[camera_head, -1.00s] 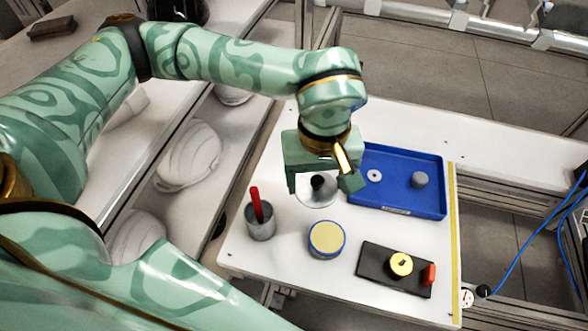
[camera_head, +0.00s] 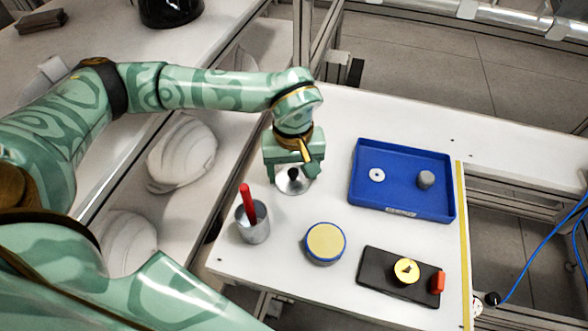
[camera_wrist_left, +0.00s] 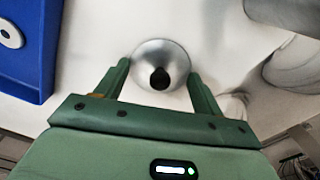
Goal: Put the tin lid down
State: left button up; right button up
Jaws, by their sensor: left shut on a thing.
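The tin lid (camera_head: 296,187) is a shiny silver disc with a black knob, in the head view left of the blue tray. My left gripper (camera_head: 291,176) is right over it and shut on it. In the wrist view the tin lid (camera_wrist_left: 175,58) lies between the two fingertips of my left gripper (camera_wrist_left: 158,75), its knob towards the palm. The lid is level or nearly so; I cannot tell whether it touches the table. My right gripper is not in view.
A grey cup (camera_head: 254,228) with a red stick stands close in front of the lid. A blue-rimmed round tin with a yellow top (camera_head: 326,241), a black plate (camera_head: 376,265) and the blue tray (camera_head: 405,205) share the white table (camera_head: 290,250). Bare table lies between lid and tray.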

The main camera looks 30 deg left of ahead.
aim_at(293, 172)
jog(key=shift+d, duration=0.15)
pick_arm(q)
jog(key=o, duration=0.8)
jog(key=shift+f, duration=0.1)
jog(key=shift+o, duration=0.8)
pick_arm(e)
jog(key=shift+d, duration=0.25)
pick_arm(q)
notch_tip(293, 172, up, 12)
jog(key=p, duration=0.3)
jog(key=shift+p, duration=0.3)
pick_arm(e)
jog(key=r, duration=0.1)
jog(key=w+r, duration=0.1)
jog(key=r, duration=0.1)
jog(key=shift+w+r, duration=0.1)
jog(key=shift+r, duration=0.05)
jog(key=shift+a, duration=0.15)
